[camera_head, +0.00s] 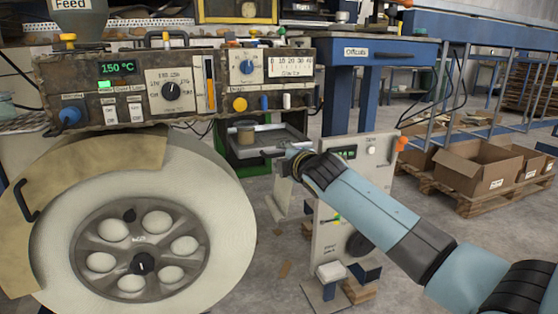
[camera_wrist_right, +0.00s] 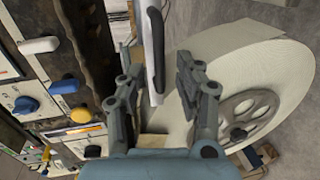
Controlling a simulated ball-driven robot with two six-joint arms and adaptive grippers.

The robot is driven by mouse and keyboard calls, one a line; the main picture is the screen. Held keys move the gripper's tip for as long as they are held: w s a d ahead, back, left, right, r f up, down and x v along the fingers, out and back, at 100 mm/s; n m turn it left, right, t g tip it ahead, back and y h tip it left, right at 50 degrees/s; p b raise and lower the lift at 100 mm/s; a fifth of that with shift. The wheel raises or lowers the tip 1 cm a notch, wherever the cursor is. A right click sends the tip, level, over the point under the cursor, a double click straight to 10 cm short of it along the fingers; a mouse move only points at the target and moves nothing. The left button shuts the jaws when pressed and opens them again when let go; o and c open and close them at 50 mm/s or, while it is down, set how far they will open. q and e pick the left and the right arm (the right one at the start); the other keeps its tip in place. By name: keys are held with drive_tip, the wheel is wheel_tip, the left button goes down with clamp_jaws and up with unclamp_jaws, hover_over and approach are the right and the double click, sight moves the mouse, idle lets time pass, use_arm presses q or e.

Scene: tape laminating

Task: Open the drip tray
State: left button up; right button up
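The drip tray (camera_head: 290,134) is a shallow grey tray below the control panel, over a green frame. Its inside shows from above, with a small brownish container (camera_head: 246,135) at its left. A dark handle (camera_head: 272,153) is at its near edge. My right gripper (camera_head: 290,164) is beside the handle's right end, partly hidden by its own wrist. In the right wrist view, my right gripper (camera_wrist_right: 158,75) has its fingers apart. A dark bar handle (camera_wrist_right: 155,50) on a pale panel appears between the fingertips; contact cannot be told. My left gripper is not in view.
A large white roll (camera_head: 225,215) stands at the left front, below the control panel (camera_head: 130,90) with knobs and a 150 °C display. A pale machine box (camera_head: 335,220) stands behind my right arm. Cardboard boxes (camera_head: 475,175) lie on a pallet at the right.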

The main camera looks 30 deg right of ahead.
drive_tip(key=shift+x, duration=1.3)
clamp_jaws()
